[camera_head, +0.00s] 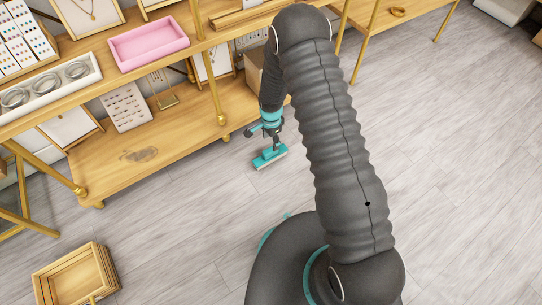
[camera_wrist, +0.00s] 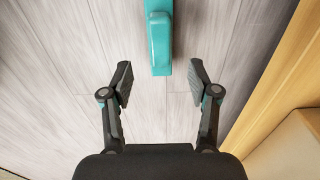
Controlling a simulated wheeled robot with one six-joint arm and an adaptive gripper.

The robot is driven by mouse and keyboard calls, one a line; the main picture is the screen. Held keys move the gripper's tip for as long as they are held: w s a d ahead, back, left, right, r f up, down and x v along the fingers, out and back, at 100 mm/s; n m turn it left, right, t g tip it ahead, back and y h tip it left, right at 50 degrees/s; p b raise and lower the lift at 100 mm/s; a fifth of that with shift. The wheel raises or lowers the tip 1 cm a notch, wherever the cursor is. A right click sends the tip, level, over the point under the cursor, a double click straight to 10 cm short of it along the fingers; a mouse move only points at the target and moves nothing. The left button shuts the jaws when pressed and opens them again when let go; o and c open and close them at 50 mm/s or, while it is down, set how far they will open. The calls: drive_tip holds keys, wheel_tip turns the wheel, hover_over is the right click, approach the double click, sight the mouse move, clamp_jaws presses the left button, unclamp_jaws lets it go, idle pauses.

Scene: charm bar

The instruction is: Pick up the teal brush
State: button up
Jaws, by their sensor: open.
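The teal brush (camera_head: 270,157) lies on the grey plank floor beside the lower wooden shelf, with a pale strip along its lower edge. In the wrist view the teal brush (camera_wrist: 159,40) shows at the top middle, and its far part is cut off by the frame edge. My gripper (camera_head: 263,130) is just above the brush in the head view. In the wrist view my gripper (camera_wrist: 160,85) is open, with its fingers spread to either side of the brush's near end line. The space between the fingers holds only floor.
The lower shelf (camera_head: 180,118) with its gold legs stands left of the brush. Its wooden edge (camera_wrist: 280,75) runs along the right of the wrist view. A wooden crate (camera_head: 102,270) sits on the floor at lower left. The floor at right is clear.

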sight(270, 149)
drive_tip(key=shift+a+f, duration=0.15)
drive_tip(key=shift+f, duration=3.6)
clamp_jaws()
